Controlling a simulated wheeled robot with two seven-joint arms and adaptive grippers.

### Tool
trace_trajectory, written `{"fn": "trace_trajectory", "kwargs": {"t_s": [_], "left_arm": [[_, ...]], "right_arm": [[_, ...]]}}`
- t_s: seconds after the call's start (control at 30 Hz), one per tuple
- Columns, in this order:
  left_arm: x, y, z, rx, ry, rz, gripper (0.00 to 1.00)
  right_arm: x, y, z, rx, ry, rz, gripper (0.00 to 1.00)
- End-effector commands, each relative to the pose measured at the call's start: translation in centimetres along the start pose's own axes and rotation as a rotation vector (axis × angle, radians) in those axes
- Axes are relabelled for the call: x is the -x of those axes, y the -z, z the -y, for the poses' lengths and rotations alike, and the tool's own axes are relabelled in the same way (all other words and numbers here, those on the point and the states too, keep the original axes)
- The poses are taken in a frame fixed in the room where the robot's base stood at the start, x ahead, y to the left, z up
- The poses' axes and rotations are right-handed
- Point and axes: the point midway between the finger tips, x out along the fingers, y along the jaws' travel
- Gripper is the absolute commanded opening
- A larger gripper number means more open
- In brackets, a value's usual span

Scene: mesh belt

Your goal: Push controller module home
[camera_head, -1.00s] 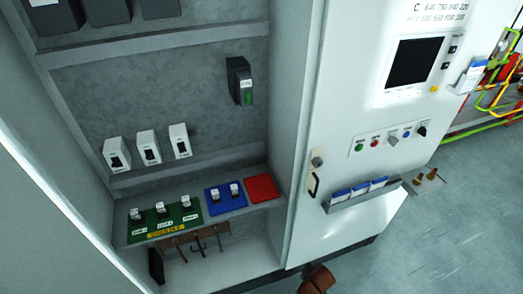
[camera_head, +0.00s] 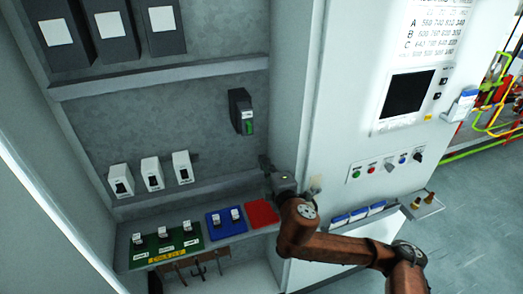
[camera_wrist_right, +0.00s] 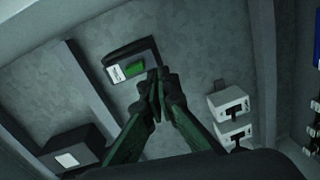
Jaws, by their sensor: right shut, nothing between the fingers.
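The controller module (camera_head: 240,112) is a dark upright box with a green part low on its front, mounted on the cabinet's grey back wall. I cannot tell how deep it sits. It also shows in the right wrist view (camera_wrist_right: 133,62), with a white label beside the green part. My right gripper (camera_head: 264,163) is inside the cabinet, below and right of the module in the head view. In the right wrist view its fingers (camera_wrist_right: 158,84) are together and empty, tips close to the module's green end. Contact is not clear. My left gripper is out of view.
Several white modules (camera_head: 152,173) stand on the middle rail, left of my gripper. Dark boxes (camera_head: 110,30) hang above. A lower shelf holds green (camera_head: 166,246), blue (camera_head: 227,221) and red pads (camera_head: 262,213). The cabinet's control panel (camera_head: 360,120) stands right.

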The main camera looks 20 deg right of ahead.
Motion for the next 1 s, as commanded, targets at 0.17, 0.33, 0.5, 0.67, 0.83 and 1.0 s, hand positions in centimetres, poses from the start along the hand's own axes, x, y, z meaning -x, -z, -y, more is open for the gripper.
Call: {"fn": "trace_trajectory", "kwargs": {"t_s": [0.17, 0.33, 0.5, 0.67, 0.83, 1.0], "left_arm": [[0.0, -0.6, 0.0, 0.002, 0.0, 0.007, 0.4], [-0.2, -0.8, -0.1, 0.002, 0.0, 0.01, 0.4], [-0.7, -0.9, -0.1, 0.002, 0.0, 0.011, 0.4], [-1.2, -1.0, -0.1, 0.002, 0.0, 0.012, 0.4], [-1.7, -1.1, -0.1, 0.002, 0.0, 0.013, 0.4], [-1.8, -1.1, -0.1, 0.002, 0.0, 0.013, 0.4]], "right_arm": [[-0.2, 1.0, -4.0, 0.095, -0.079, -0.013, 0.0], [-0.8, 1.2, -4.5, 0.108, -0.09, -0.017, 0.0], [-2.5, 1.2, -4.6, 0.107, -0.09, -0.016, 0.0], [-4.3, 1.2, -4.8, 0.106, -0.089, -0.016, 0.0], [-6.2, 1.3, -5.0, 0.105, -0.09, -0.016, 0.0], [-8.0, 1.4, -5.2, 0.103, -0.087, -0.017, 0.0]]}}
